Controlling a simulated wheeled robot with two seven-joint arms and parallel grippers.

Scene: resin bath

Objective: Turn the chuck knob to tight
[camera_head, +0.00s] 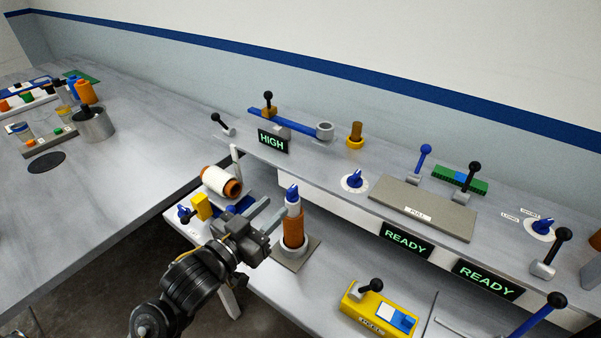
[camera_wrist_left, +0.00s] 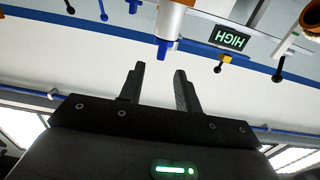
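A blue knob (camera_head: 292,192) tops a white collar above an upright orange-brown cylinder (camera_head: 294,230), which stands in a pale ring on a grey plate. My left gripper (camera_head: 275,210) is open beside it, fingers pointing toward the collar. In the left wrist view, the same blue knob (camera_wrist_left: 165,49) and white collar appear beyond the gap between the open, empty fingers (camera_wrist_left: 158,76). I cannot tell which knob is the chuck's. My right gripper is out of view.
A white spool with orange-brown ends (camera_head: 222,181) and a yellow block (camera_head: 202,206) are close to my left gripper. A third blue knob (camera_head: 355,180) sits on the shelf behind. A yellow lever box (camera_head: 379,306) stands at the front right.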

